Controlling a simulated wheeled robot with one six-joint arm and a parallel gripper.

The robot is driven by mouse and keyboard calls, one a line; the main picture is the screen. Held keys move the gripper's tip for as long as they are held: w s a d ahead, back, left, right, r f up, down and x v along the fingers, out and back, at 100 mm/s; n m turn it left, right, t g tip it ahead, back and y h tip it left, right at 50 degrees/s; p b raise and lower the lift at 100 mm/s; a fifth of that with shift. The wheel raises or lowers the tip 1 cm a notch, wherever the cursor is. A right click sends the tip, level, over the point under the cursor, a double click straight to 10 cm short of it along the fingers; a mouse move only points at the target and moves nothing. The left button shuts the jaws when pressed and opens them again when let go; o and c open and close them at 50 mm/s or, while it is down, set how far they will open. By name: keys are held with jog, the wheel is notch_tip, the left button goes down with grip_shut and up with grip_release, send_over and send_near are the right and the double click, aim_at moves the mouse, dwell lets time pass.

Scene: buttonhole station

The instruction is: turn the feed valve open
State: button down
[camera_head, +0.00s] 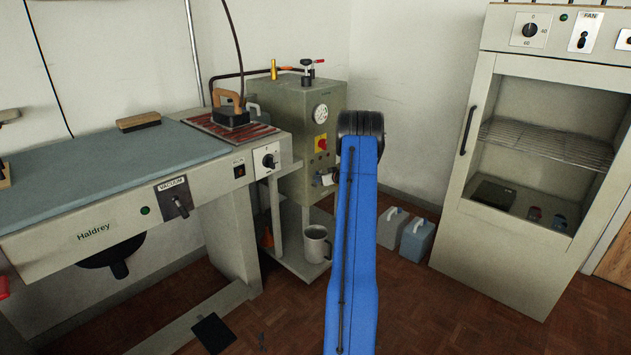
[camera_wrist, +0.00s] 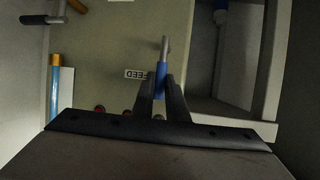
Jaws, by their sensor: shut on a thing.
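The feed valve shows in the wrist view as a lever with a metal stem (camera_wrist: 165,48) and a blue handle (camera_wrist: 161,76). A small label, apparently FEED and upside down, (camera_wrist: 136,73) is beside it on the beige boiler panel. My gripper (camera_wrist: 162,88) is shut on the blue handle, with one dark finger on each side. The lever lies along the picture's vertical; whether the valve is open or closed I cannot tell. In the head view, the boiler (camera_head: 288,105) stands behind my blue arm, which hides my gripper.
The boiler carries a gauge (camera_head: 320,113) and a red-and-yellow switch (camera_head: 321,142). A metal jug (camera_head: 316,243) stands on the low shelf below. An ironing table (camera_head: 85,170) is at left. A drying cabinet (camera_head: 490,245) is at right, with containers (camera_head: 418,239) on the floor beside it.

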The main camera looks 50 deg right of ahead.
jog(key=shift+a+f, duration=0.1)
jog(key=shift+a, duration=0.05)
dwell(0.4)
jog(key=c, duration=1.7)
grip_release()
jog(key=shift+c, duration=0.2)
jog(key=v, duration=1.7)
jog(key=shift+s, duration=0.2)
jog(key=shift+a, duration=0.1)
